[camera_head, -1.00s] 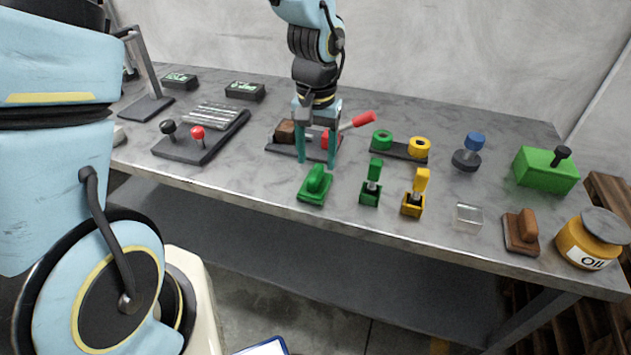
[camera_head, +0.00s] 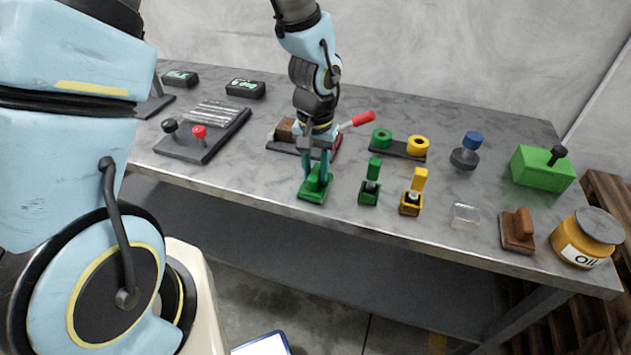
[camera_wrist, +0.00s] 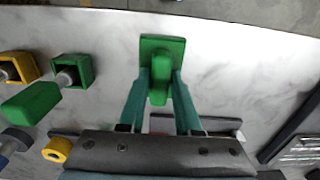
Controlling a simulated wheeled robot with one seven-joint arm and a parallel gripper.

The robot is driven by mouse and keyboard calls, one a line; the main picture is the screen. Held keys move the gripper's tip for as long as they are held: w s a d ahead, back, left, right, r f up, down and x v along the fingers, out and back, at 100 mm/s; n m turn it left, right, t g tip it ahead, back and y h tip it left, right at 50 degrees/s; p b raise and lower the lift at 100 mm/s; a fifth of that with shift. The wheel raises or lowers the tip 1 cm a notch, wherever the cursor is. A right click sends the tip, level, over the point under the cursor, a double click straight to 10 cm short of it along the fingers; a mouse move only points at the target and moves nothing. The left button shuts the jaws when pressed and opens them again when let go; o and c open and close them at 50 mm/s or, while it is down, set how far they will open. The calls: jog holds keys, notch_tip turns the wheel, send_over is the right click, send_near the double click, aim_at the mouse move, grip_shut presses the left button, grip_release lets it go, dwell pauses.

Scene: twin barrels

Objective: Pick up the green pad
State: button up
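The green pad (camera_head: 313,194) has a flat base with a raised grip and stands on the bench near its front edge. The wrist view shows it from above at the top middle (camera_wrist: 175,44). My gripper (camera_head: 317,180) points down over it, with its two teal fingers on either side of the raised grip. In the wrist view my gripper (camera_wrist: 161,80) has its fingers drawn in close against the grip. The pad's base rests on the bench. The fingers hide part of the grip.
A green holder (camera_head: 370,192) and a yellow holder (camera_head: 411,203) stand right of the pad. A red-handled device (camera_head: 357,121) is close behind my gripper. A lever panel (camera_head: 205,140) lies to the left. Bare bench lies between the panel and the pad.

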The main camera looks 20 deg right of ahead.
aim_at(315, 170)
grip_shut()
jog(key=shift+r, duration=0.15)
notch_tip(315, 170, up, 10)
jog(key=shift+f+b, duration=0.1)
jog(key=shift+b, duration=0.75)
jog(key=shift+c, duration=0.9)
grip_release()
grip_shut()
jog(key=shift+w, duration=0.1)
